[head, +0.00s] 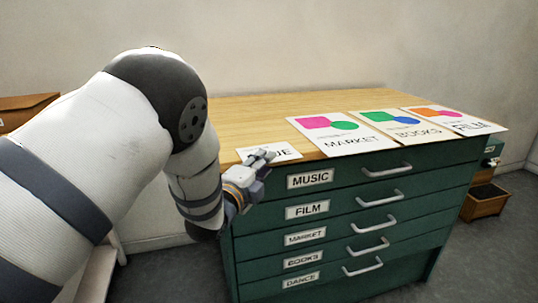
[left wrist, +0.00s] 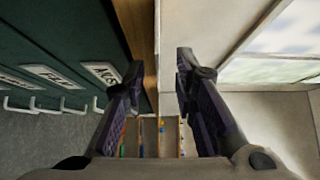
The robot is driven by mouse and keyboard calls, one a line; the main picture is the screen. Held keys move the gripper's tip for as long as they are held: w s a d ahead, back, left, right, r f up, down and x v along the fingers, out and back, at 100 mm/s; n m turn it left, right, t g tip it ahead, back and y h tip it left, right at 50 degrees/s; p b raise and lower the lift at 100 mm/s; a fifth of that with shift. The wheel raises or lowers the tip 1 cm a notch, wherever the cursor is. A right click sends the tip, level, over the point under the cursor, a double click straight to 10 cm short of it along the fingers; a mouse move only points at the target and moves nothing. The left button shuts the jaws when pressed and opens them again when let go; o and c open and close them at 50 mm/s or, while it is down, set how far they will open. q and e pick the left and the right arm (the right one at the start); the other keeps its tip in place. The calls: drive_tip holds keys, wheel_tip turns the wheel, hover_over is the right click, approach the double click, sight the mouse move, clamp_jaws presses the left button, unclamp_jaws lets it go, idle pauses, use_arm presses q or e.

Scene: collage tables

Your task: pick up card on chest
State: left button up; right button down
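A small white card (head: 284,151) with dark lettering ending in "UE" lies at the near left edge of the wooden top of the green chest (head: 345,227). My left gripper (head: 262,157) is at the chest's front left corner, and its fingers cover part of the card. In the left wrist view, the fingers of my left gripper (left wrist: 159,68) are apart, with the edge of the wooden top (left wrist: 146,35) and a thin pale strip between or beyond them. I cannot tell whether that strip is the card or whether a finger touches it. My right gripper is not in view.
Posters reading MARKET (head: 345,141), BOOKS (head: 402,131) and FILM (head: 455,121) lie on the chest top to the right. Drawer handles (head: 387,169) stick out of the front. The top behind the card is bare. A wooden box (head: 485,201) is at the far right.

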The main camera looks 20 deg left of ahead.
use_arm(q)
drive_tip(key=shift+w+d+f, duration=0.15)
drive_tip(key=shift+w, duration=0.8)
clamp_jaws()
